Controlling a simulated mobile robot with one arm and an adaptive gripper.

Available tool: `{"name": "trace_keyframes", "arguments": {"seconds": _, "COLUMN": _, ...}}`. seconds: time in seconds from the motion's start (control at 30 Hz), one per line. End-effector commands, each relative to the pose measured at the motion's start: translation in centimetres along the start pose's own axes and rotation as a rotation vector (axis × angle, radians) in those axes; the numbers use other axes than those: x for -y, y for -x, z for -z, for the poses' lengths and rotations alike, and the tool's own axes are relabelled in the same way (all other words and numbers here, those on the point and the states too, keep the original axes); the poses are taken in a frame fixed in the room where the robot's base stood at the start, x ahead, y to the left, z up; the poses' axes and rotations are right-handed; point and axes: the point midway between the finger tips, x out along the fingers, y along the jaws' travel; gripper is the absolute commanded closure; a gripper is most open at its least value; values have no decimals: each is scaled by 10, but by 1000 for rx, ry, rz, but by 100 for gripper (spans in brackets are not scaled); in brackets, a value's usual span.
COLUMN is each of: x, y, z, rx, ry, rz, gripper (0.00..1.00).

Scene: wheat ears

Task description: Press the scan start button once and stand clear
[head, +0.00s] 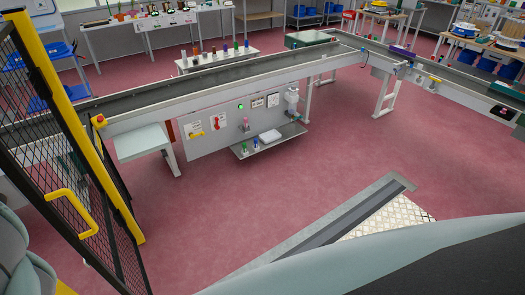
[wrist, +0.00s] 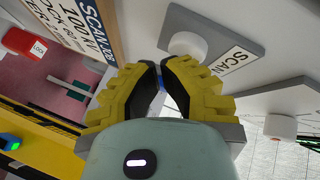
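My gripper (wrist: 160,68) has yellow fingers with black pads. Its tips are drawn close together, with a small blue patch showing between them, and appear shut with nothing held. In the picture the tips lie just below and left of the button; I cannot tell whether they touch it. I cannot make out my gripper or this button in the head view.
A sign (wrist: 85,25) reading "SCAN JOB" and a red box labelled "LOCK" (wrist: 22,44) stand at left. In the head view are a conveyor (head: 200,80), a yellow-framed mesh fence (head: 75,140) and open red floor (head: 270,190).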

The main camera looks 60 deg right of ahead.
Motion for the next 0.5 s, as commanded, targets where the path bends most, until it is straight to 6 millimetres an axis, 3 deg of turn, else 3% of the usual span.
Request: {"name": "trace_keyframes", "arguments": {"seconds": 0.5, "x": -5, "y": 6, "z": 5, "rx": -2, "ry": 0, "rz": -4, "gripper": 100}}
